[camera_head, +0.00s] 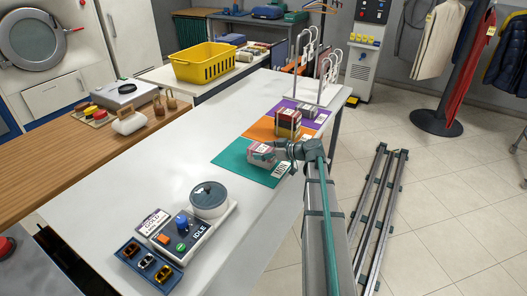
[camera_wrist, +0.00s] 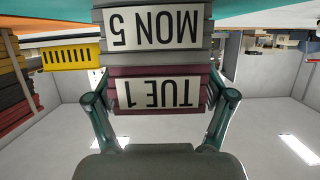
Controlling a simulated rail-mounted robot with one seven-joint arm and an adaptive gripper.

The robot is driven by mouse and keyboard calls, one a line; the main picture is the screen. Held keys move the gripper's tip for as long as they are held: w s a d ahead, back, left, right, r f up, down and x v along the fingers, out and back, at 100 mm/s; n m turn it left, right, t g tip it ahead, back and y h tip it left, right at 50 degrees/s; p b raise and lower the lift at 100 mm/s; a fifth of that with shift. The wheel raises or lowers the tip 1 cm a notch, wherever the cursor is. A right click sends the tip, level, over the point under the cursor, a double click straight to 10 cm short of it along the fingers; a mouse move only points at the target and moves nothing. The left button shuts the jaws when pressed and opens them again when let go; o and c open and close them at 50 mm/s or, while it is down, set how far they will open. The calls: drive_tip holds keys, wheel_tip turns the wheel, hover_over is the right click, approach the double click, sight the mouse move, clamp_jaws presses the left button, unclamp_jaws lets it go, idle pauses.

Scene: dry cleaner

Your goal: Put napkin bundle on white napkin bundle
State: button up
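A maroon napkin bundle with a "TUE 1" tag (camera_wrist: 158,92) sits between the fingers of my gripper (camera_wrist: 160,88), which appear to press on both its sides. The wrist view is upside down. Against the maroon bundle, on the teal mat's side, is a pale grey-white bundle with a "MON 5" tag (camera_wrist: 152,28); I see no clear gap between the two. In the head view, this small stack (camera_head: 261,153) is over the teal mat (camera_head: 232,160), with my gripper (camera_head: 277,150) at its right side. The fingertips are too small to make out there.
An orange mat (camera_head: 259,129) behind holds another bundle stack (camera_head: 288,122). A purple mat (camera_head: 314,117) lies beyond, near a white rack (camera_head: 331,80). The table's left middle is clear.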

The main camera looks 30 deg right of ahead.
drive_tip(key=shift+o, duration=0.6)
drive_tip(key=shift+r+p, duration=0.2)
drive_tip(key=shift+p, duration=0.1)
drive_tip(key=shift+s+d, duration=0.2)
drive_tip(key=shift+s, duration=0.1)
drive_tip(key=b+v, duration=0.2)
drive_tip(key=v, duration=0.9)
drive_tip(key=shift+b, duration=0.4)
drive_tip(key=shift+s, duration=0.1)
